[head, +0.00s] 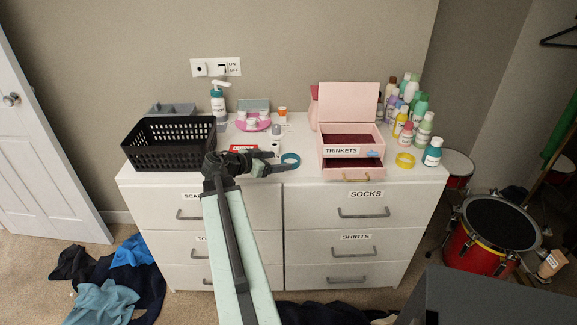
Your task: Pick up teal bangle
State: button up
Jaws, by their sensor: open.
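The teal bangle (291,157) lies on the white dresser top (305,184), left of the pink trinket box. My arm reaches up from the bottom of the head view, and my gripper (284,161) is just above the dresser top, pointing right. Its dark fingers are open, with the tips close beside the bangle's left side. I cannot tell whether they touch it or whether its edge lies between them. The wrist and fingers hide part of the dresser top on the left.
A pink box labelled TRINKETS (341,139) has its lid up and its drawer out. A yellow bangle (405,160) and several bottles stand to its right. A black basket (171,142) is at the left. Clothes (110,283) lie on the floor; a red drum (492,240) is at the right.

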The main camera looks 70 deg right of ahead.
aim_at(297, 158)
jog(key=b+x, duration=0.2)
jog(key=x, duration=0.3)
jog(key=shift+s+d+f, duration=0.1)
jog(key=shift+d+f, duration=0.05)
jog(key=shift+d, duration=0.2)
